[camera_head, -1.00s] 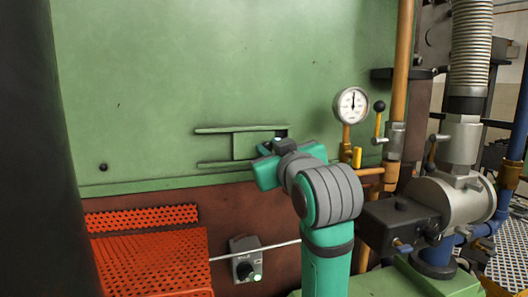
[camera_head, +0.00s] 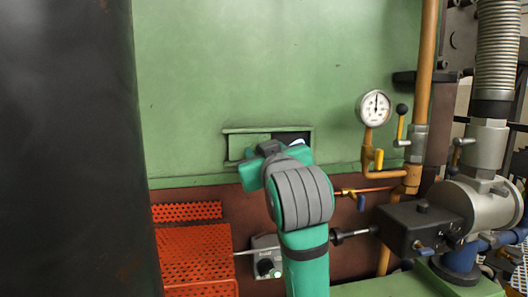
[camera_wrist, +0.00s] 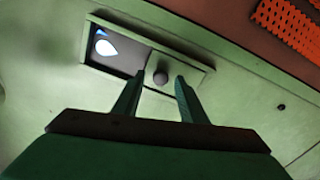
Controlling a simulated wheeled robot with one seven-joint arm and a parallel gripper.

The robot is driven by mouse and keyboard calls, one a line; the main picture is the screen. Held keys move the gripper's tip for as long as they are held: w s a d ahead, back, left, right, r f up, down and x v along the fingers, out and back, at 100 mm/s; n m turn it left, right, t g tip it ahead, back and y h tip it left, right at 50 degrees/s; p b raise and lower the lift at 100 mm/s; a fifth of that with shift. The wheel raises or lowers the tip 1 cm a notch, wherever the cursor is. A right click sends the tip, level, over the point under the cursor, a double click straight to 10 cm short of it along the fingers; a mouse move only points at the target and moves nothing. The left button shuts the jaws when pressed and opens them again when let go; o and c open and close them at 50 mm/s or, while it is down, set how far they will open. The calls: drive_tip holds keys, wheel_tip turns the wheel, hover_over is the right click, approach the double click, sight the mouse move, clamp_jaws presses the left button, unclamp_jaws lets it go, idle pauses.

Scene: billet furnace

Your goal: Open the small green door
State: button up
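The small green door (camera_head: 249,146) is a flat panel between two horizontal rails on the green furnace wall. It sits at the left of its frame, and a dark opening (camera_head: 291,137) shows to its right. In the wrist view the door (camera_wrist: 178,72) carries a round dark knob (camera_wrist: 160,78), and a bright light shows in the opening (camera_wrist: 108,55). My gripper (camera_wrist: 159,76) is open, with its fingers apart on either side of the knob in the picture. I cannot tell whether a finger touches it.
An orange perforated guard (camera_head: 195,255) and a grey switch box (camera_head: 266,262) are below. A pressure gauge (camera_head: 375,107), orange pipes (camera_head: 423,90) and a grey valve body (camera_head: 478,207) stand at the right. A dark column (camera_head: 75,150) fills the left edge.

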drive_tip(key=v, duration=1)
drive_tip(key=shift+s, duration=0.4)
drive_tip(key=shift+d, duration=0.15)
